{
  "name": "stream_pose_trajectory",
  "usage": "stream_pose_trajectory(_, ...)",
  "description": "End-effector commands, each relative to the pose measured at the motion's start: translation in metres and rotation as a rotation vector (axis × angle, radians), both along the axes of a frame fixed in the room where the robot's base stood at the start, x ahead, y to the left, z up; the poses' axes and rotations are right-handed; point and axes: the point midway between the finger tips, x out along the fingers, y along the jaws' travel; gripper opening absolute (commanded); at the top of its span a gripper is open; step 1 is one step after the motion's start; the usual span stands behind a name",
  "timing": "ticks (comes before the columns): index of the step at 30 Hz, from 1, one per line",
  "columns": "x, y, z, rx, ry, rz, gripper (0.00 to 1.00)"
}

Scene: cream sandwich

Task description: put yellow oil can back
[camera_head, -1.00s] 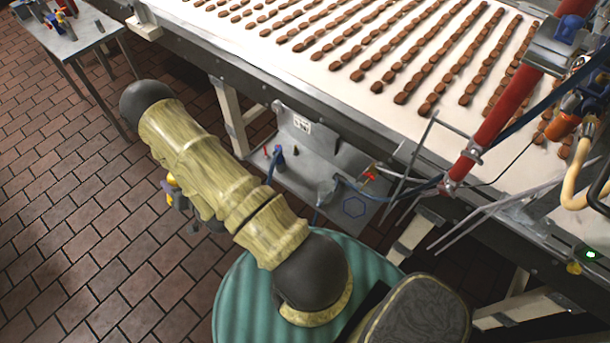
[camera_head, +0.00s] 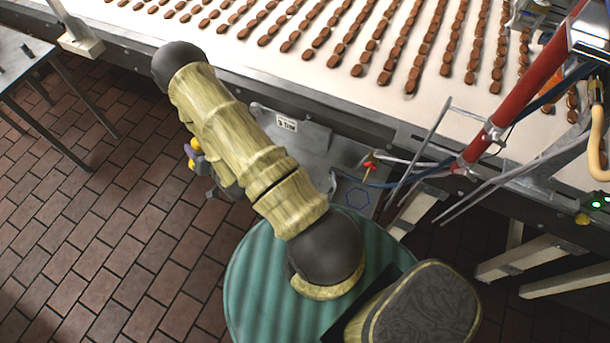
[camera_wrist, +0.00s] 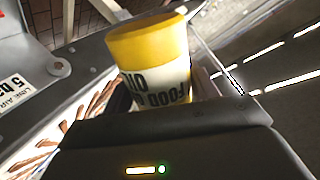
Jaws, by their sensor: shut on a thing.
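The yellow oil can (camera_wrist: 153,65) has a white label with dark "FOOD OIL" lettering. It fills the middle of the wrist view, tilted slightly in that picture. My gripper (camera_wrist: 162,90) is shut around the can, with its dark fingers partly visible at the can's sides. The can's lower end is hidden behind the gripper body. In the head view my arm covers most of the gripper, and I cannot make out the can for certain there.
A conveyor (camera_head: 290,62) with rows of brown pieces runs across the top. Below its edge is a steel shelf (camera_head: 335,160) with a blue hexagon outline (camera_head: 357,197). A grey table (camera_head: 22,48) stands at upper left. Red and grey bars (camera_head: 520,100) jut out at right. Brick floor at left is open.

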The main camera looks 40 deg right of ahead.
Motion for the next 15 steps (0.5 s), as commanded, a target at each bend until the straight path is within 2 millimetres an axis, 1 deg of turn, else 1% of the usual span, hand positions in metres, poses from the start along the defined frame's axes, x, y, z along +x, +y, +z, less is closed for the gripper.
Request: stream_pose_trajectory(15,0.0003,-0.0028,-0.0003,-0.001,-0.002,-0.006,0.27)
